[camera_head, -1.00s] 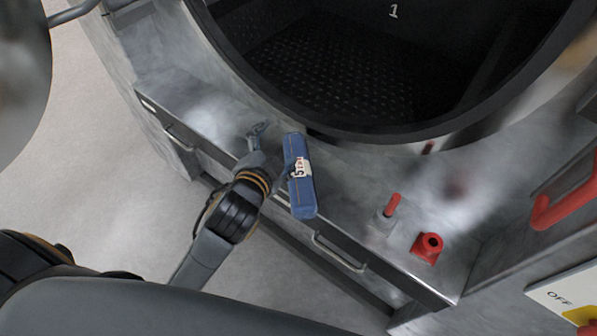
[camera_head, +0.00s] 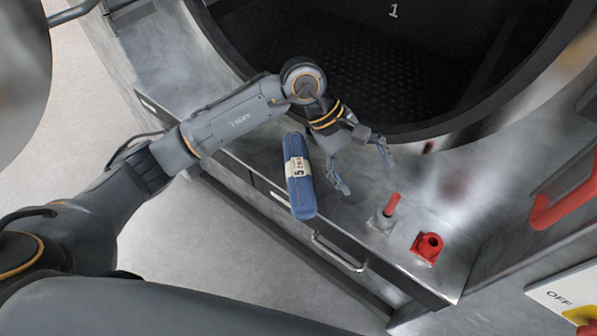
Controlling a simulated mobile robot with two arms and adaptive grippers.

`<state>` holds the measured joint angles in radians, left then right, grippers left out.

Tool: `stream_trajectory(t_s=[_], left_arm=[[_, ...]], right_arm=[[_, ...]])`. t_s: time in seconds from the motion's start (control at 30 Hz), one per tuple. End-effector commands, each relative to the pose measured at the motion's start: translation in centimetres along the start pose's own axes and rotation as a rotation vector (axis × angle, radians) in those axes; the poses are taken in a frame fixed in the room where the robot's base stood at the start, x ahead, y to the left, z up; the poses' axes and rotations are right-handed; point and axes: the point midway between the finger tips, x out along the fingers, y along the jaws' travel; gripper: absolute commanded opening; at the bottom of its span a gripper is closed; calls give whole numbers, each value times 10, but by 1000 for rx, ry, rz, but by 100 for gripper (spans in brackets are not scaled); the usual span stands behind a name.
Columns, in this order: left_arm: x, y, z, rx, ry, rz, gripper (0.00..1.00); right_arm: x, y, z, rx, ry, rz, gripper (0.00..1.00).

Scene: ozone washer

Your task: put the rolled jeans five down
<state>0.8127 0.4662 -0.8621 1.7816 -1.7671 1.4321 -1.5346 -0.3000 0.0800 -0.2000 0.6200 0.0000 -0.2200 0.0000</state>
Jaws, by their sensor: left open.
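The rolled jeans five (camera_head: 303,200) is a blue roll with a white label marked 5. It rests on the metal ledge (camera_head: 180,80) below the round washer opening, overlapping the ledge's front edge in view. My left gripper (camera_head: 365,176) is open just right of the roll, fingers spread and pointing down right. No jeans show between the fingers, and a small gap seems to separate the nearer finger from the roll. My right gripper is not in view.
The dark washer drum (camera_head: 360,75) opens behind the ledge. A red-topped lever (camera_head: 391,204) and a red fitting (camera_head: 428,246) stand on the ledge at right. A drawer handle (camera_head: 340,254) is on its front. A red handle (camera_head: 565,200) and an OFF panel (camera_head: 560,298) are far right.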

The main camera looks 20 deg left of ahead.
Motion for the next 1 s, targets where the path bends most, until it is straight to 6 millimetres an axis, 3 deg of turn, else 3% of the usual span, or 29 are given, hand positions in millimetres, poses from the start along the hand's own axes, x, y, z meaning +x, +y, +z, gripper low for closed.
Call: stream_trajectory(t_s=[0.03,0.13,0.23,0.37,0.47,0.8,1.0], left_arm=[[-14,-14,-28,54,105,-109,83],[-44,-41,-69,126,257,-304,83],[-71,-58,-93,154,349,-442,83],[-87,-69,-106,164,396,-526,83],[-81,-76,-111,163,398,-540,83],[-32,-104,-136,163,396,-536,83],[-21,-111,-142,163,397,-534,83]], right_arm=[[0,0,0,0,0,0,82],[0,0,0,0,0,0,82],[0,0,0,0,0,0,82],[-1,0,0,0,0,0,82],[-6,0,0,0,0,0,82],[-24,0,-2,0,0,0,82],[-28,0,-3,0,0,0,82]])
